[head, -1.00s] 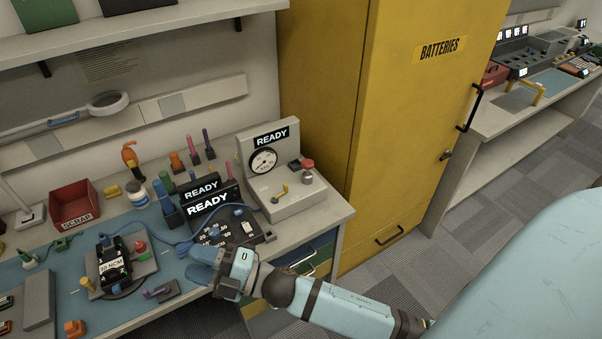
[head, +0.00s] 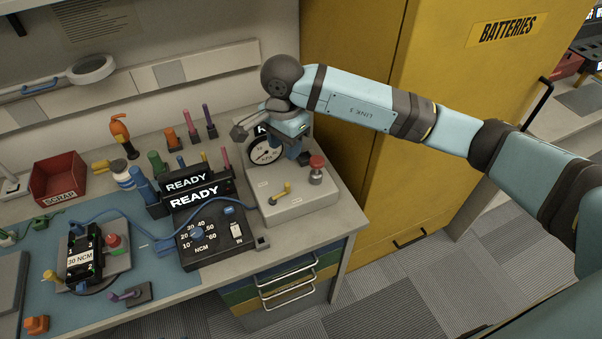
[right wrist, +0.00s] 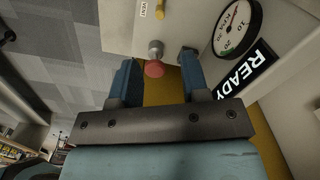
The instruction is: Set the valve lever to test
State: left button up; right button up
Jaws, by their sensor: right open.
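The valve lever (head: 283,190) is a small yellow lever on top of the grey test box (head: 300,208), tilted towards the back right in the head view. It also shows at the top edge of the right wrist view (right wrist: 160,12), near a label reading VENT. My right gripper (right wrist: 158,60) is open and empty, its blue fingers pointing towards the red-capped knob (right wrist: 154,68) on the box. In the head view the right gripper (head: 294,148) is above the back of the box, beyond the lever and partly covering the READY sign. My left gripper is out of view.
The box carries a round gauge (head: 266,150) and the red knob (head: 317,163) close by the gripper. A black dial unit (head: 215,240) stands to the left. The yellow batteries cabinet (head: 430,110) rises at the right.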

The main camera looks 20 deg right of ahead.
aim_at(287, 183)
notch_tip(287, 183, down, 12)
jog(key=shift+f+p, duration=0.1)
jog(key=shift+p, duration=0.85)
jog(key=shift+f, duration=0.65)
grip_shut()
